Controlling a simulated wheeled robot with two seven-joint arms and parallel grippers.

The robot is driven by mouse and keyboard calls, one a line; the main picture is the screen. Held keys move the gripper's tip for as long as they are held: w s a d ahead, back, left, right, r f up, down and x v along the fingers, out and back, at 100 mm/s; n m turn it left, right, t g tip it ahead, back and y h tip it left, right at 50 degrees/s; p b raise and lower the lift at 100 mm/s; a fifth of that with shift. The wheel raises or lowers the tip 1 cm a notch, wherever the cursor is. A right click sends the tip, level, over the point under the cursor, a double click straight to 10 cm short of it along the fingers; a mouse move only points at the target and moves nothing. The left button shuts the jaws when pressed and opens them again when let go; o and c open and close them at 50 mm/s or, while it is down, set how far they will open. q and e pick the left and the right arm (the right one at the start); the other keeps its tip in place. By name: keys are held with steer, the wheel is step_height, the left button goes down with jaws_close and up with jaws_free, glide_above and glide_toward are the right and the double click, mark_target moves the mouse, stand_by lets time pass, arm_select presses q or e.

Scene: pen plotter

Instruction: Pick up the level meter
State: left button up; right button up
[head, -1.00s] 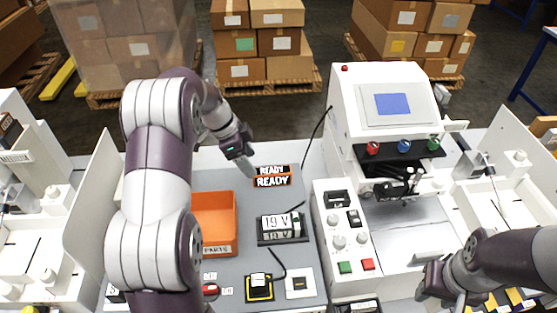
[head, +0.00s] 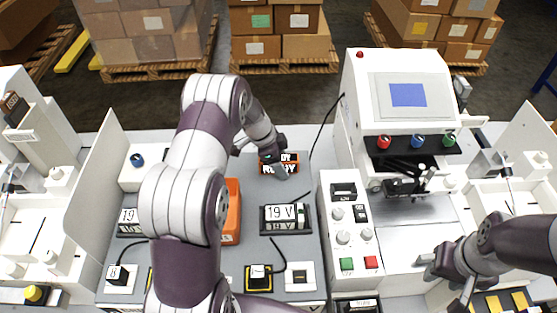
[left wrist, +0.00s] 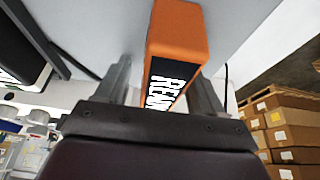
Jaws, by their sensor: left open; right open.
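An orange box with a black face reading READY (head: 293,169) stands on the grey mat at the back; it is the likely level meter, but no label confirms this. My left gripper (head: 272,163) is at this box and partly covers it in the head view. In the left wrist view the orange box (left wrist: 178,38) lies between the two spread fingers of the left gripper (left wrist: 160,80). Whether either finger touches it, I cannot tell. My right gripper (head: 445,279) is open and empty at the lower right, in front of the white machine.
A 19 V display (head: 285,218) sits in front of the orange box. An orange parts bin (head: 232,212) is partly hidden behind my left arm. A control panel (head: 349,235) and a white machine (head: 405,100) stand to the right, with a black cable near the box.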

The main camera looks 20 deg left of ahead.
arm_select(q)
steer(key=shift+f+b, duration=0.15)
steer(key=shift+b, duration=0.2)
stand_by(0.3)
steer(key=shift+w, duration=0.1)
steer(key=c, duration=1.2)
steer(key=shift+o, duration=0.2)
